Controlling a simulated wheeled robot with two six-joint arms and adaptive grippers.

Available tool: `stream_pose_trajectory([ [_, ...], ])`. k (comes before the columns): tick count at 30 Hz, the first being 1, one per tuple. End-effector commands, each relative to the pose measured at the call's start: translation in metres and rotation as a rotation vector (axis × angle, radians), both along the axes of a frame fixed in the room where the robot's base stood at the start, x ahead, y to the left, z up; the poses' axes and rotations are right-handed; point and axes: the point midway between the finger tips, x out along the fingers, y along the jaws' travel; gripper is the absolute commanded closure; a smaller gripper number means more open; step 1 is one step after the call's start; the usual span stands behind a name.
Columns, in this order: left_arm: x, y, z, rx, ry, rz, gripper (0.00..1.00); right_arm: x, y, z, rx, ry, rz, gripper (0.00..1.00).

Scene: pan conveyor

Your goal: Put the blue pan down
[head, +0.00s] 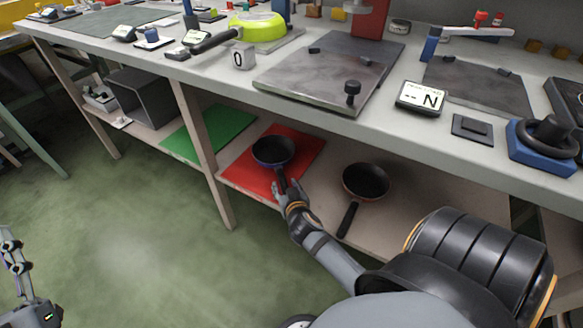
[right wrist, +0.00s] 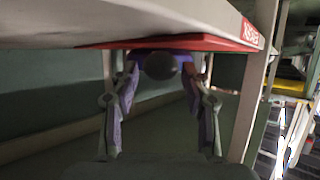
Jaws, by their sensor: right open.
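The blue pan (head: 273,152) rests upright on the red mat (head: 310,150) on the lower shelf, its handle pointing to the front edge. My right gripper (head: 289,190) is open at the handle. In the right wrist view, the dark rounded handle end (right wrist: 160,66) lies between the two spread fingers of my right gripper (right wrist: 162,85), with a bit of blue behind it. The pan's bowl is mostly hidden there. My left gripper (head: 12,248) is at the lower left, away from the bench; its jaw state is unclear.
An orange-rimmed pan (head: 365,182) stands on the shelf right of the red mat. A green mat (head: 210,132) lies bare to the left, beyond a table leg (head: 203,160). The worktop (head: 222,72) overhangs the shelf and holds plates, a scale display and a lime-green pan (head: 258,27).

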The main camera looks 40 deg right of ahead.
Motion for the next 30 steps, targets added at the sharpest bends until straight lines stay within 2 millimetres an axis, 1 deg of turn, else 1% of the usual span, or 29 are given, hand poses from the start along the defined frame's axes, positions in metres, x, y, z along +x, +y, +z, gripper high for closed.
stream_pose_trajectory([
  [3,0.014,0.001,-0.030,-0.003,0.146,0.002,0.59,-0.013,0.006,0.006,0.003,0.001,0.000,0.53],
  [8,0.025,0.002,-0.076,-0.008,0.340,0.004,0.59,-0.029,0.012,0.013,0.004,0.002,-0.001,0.53],
  [9,0.026,0.002,-0.087,-0.008,0.388,0.003,0.59,-0.034,0.014,0.015,0.003,0.002,-0.001,0.53],
  [15,0.026,0.001,-0.145,-0.011,0.617,0.000,0.59,-0.054,0.022,0.025,0.003,0.002,-0.002,0.53],
  [18,0.023,0.001,-0.167,-0.012,0.706,-0.002,0.59,-0.063,0.026,0.028,0.004,0.002,-0.001,0.53],
  [21,0.019,0.000,-0.185,-0.013,0.774,-0.004,0.59,-0.069,0.029,0.031,0.003,0.000,-0.001,0.53],
  [24,0.017,0.000,-0.195,-0.014,0.815,-0.006,0.59,-0.073,0.030,0.032,0.001,0.002,-0.001,0.53],
  [30,0.015,0.000,-0.201,-0.014,0.837,-0.006,0.59,-0.074,0.031,0.033,0.000,0.000,0.002,0.53],
])
